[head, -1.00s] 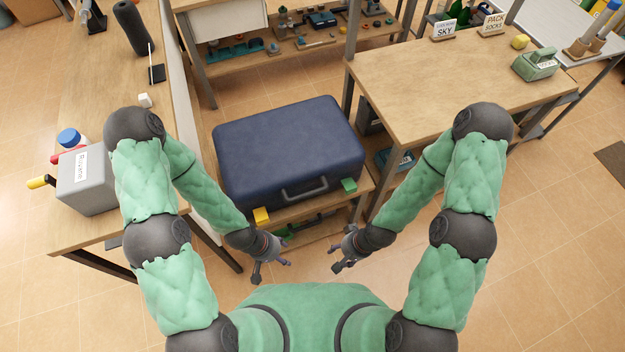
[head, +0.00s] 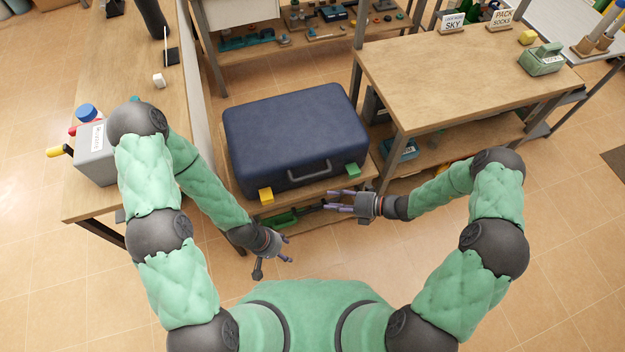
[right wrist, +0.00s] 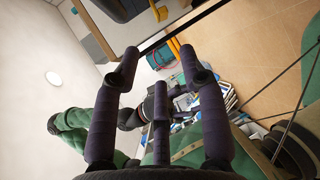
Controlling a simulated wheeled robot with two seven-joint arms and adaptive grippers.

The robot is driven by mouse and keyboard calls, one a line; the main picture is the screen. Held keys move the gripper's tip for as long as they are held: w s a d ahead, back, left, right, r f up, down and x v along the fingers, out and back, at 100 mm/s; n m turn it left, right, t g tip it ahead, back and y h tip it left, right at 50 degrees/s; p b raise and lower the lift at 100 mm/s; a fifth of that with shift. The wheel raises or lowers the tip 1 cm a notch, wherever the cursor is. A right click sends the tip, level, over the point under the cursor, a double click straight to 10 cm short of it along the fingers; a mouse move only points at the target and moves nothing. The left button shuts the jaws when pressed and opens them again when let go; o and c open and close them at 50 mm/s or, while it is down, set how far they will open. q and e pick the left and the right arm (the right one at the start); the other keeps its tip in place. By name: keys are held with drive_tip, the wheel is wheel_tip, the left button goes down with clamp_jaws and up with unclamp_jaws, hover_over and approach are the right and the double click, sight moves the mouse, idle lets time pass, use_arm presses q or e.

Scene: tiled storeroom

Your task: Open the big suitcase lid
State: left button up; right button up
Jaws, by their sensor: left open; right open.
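The big dark blue suitcase (head: 290,130) lies flat on a low wooden stand, lid closed, with its grey handle (head: 309,172) on the side facing me. My right gripper (head: 335,201) is open and empty, its fingers pointing left, in front of the suitcase's near right part and apart from the handle. Its purple fingers (right wrist: 160,95) spread open in the right wrist view. My left gripper (head: 275,256) is open and empty, lower and nearer to me, in front of the stand's near left corner.
A yellow block (head: 266,195) and a green block (head: 353,170) sit at the stand's front edge. A wooden table (head: 450,80) stands to the right, and a workbench (head: 120,90) with a grey box (head: 93,153) to the left. Open tiled floor lies on the near right.

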sight(317, 177)
drive_tip(key=w+d+r+m+t, duration=0.3)
drive_tip(key=w+m+t, duration=0.1)
drive_tip(key=w+m, duration=0.1)
drive_tip(key=shift+y, duration=0.3)
drive_tip(key=b+x, duration=0.1)
drive_tip(key=x, duration=0.2)
drive_tip(key=b+x, duration=0.1)
drive_tip(key=x, duration=0.2)
drive_tip(key=b+x, duration=0.1)
drive_tip(key=x, duration=0.2)
drive_tip(key=shift+s+a+f, duration=0.15)
drive_tip(key=shift+a+f, duration=0.25)
use_arm(q)
drive_tip(key=shift+s+f, duration=0.2)
drive_tip(key=shift+f, duration=0.65)
drive_tip(key=shift+s+f, duration=0.15)
drive_tip(key=shift+f, duration=0.65)
use_arm(e)
drive_tip(key=shift+w+a, duration=0.35)
drive_tip(key=shift+a, duration=0.3)
clamp_jaws()
